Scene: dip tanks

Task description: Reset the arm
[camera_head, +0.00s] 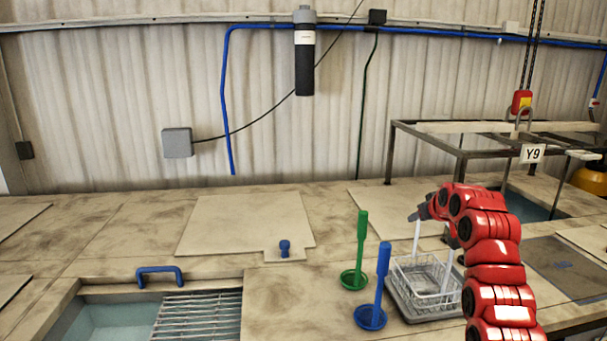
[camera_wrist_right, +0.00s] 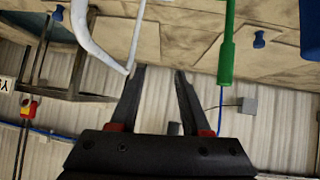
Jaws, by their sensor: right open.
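My right arm is red and comes in from the lower right in the head view, bent to the left at its top. My right gripper (camera_head: 417,214) is near the upright white handle of a white wire basket (camera_head: 405,284). In the right wrist view the two dark fingers of my right gripper (camera_wrist_right: 160,72) are apart with nothing between them. The white handle (camera_wrist_right: 97,45) passes close to one fingertip there; I cannot tell whether they touch. My left gripper is not in view.
A green long-handled dipper (camera_head: 361,240) and a blue one (camera_head: 380,285) stand left of the basket. A metal frame (camera_head: 460,150) with a Y9 sign (camera_head: 533,153) stands behind the arm. An open tank (camera_head: 105,318) with a grate (camera_head: 200,312) lies front left. The centre-left worktop is mostly clear.

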